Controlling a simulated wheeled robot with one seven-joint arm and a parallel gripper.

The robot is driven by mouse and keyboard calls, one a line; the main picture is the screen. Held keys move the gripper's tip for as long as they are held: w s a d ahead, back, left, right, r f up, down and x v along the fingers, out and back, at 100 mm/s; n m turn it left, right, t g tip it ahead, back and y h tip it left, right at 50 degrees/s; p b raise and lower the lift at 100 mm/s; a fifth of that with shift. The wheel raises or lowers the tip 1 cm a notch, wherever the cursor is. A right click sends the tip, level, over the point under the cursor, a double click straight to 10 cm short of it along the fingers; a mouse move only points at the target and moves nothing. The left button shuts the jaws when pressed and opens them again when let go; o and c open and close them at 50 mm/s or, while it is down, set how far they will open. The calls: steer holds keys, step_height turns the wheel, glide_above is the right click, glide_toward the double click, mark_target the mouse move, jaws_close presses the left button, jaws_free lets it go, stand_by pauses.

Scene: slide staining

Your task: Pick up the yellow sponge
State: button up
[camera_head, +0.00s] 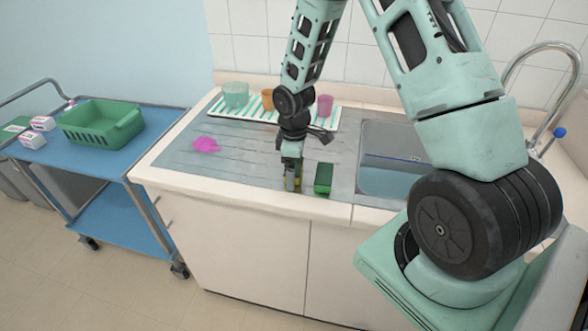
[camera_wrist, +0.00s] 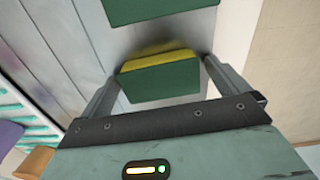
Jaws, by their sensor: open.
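In the wrist view, a sponge with a dark green face (camera_wrist: 158,84) and a yellow edge (camera_wrist: 165,60) lies between the fingers of my gripper (camera_wrist: 168,64). The fingers are open, one on each side of it; I cannot tell whether either touches it. In the head view, my gripper (camera_head: 292,182) points down at the front of the grey drainboard and mostly hides this sponge. A second block, dark green on top (camera_head: 323,178), lies just right of my gripper; it also shows at the top of the wrist view (camera_wrist: 155,9).
A sink (camera_head: 385,175) is to the right. A striped mat (camera_head: 262,117) with several cups stands behind my gripper. A pink item (camera_head: 206,145) lies left on the drainboard (camera_head: 240,165). A blue cart (camera_head: 95,155) with a green basket (camera_head: 100,124) stands farther left.

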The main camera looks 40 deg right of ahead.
steer(key=c, duration=1)
step_height(320, 180, up, 10)
steer(key=shift+b, duration=0.65)
steer(key=shift+o, duration=0.4)
